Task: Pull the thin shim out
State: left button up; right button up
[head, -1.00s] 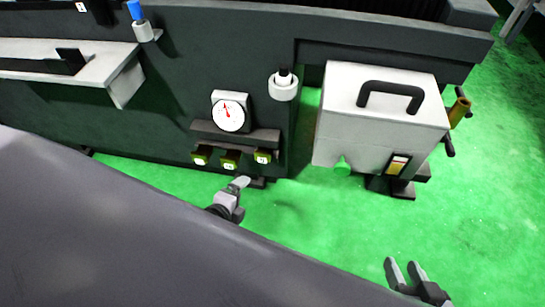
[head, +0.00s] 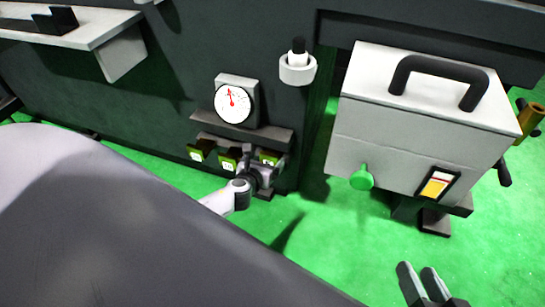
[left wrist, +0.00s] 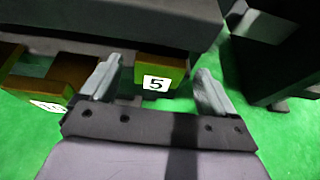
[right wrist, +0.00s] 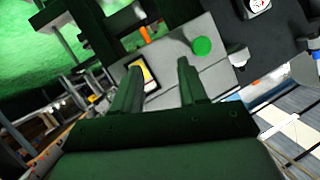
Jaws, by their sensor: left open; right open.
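Three olive-green blocks with white number labels hang in a row under a dark ledge (head: 240,131) below a dial gauge (head: 233,103). They are the left block (head: 200,150), the middle block (head: 229,159) and the right block (head: 268,157). None is named as the thin shim. My left gripper (head: 266,173) is at the right block, partly covering it. In the left wrist view its open fingers stand either side of a block labelled 5 (left wrist: 160,70), with gaps at both sides. My right gripper (head: 423,282) is open and empty at lower right.
A grey box (head: 415,130) with a black handle, green knob (head: 361,178) and yellow switch (head: 436,186) stands to the right. A white holder (head: 298,70) sits on the dark machine wall above. A pale shelf (head: 85,30) juts out at upper left.

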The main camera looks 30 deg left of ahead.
aim_at(268, 158)
pick_arm(q)
jog(key=b+x, duration=0.2)
jog(key=x, duration=0.1)
jog(key=shift+w+f, duration=0.3)
jog(key=shift+f, duration=0.05)
jog(key=shift+w+a+f+b, duration=0.1)
jog(key=shift+w+a+b, duration=0.2)
jog(key=shift+w, duration=0.35)
pick_arm(e)
jog(key=shift+s+d+f+n+t+h, duration=0.1)
jog(key=shift+d+f+n+t+h, duration=0.15)
jog(key=shift+d+n+t, duration=0.35)
pick_arm(q)
jog(key=shift+d, duration=0.1)
pick_arm(e)
jog(key=shift+d, duration=0.15)
